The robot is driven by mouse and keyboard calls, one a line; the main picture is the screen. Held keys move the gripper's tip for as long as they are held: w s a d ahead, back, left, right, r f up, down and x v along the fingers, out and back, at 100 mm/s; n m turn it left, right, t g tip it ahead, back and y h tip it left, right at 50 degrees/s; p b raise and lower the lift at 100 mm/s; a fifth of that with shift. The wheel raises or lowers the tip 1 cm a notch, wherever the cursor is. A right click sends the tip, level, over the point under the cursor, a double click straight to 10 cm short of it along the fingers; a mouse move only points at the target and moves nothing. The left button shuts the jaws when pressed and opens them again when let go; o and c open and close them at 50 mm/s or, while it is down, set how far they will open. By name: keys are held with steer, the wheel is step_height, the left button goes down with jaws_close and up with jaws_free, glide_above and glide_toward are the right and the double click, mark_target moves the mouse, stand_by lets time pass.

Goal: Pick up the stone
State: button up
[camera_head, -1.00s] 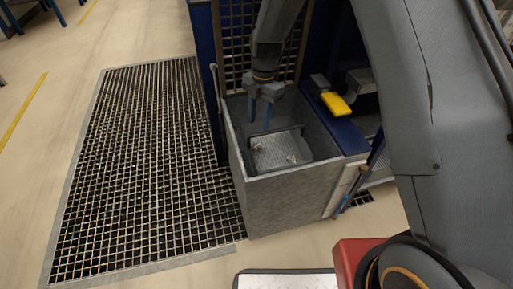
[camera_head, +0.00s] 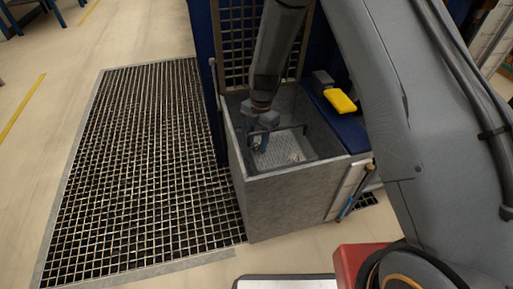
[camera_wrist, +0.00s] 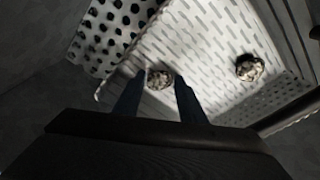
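In the wrist view one stone (camera_wrist: 159,79), pale and rough, lies on a light slotted plate (camera_wrist: 205,45) between and just beyond my fingertips. A second stone (camera_wrist: 249,67) lies on the same plate to the right. My gripper (camera_wrist: 160,82) is open, its two blue fingers apart, with nothing held. In the head view my gripper (camera_head: 262,143) reaches down inside a grey box-shaped bin (camera_head: 290,200), above the plate on its floor. The stones are hard to make out in that view, partly behind the gripper.
The bin's walls stand around my gripper. A yellow object (camera_head: 339,101) rests on the blue ledge to the right. A barred lid (camera_head: 245,45) stands up behind the bin. A floor grating (camera_head: 150,170) lies to the left.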

steer(key=shift+r, duration=0.1)
steer(key=c, duration=0.8)
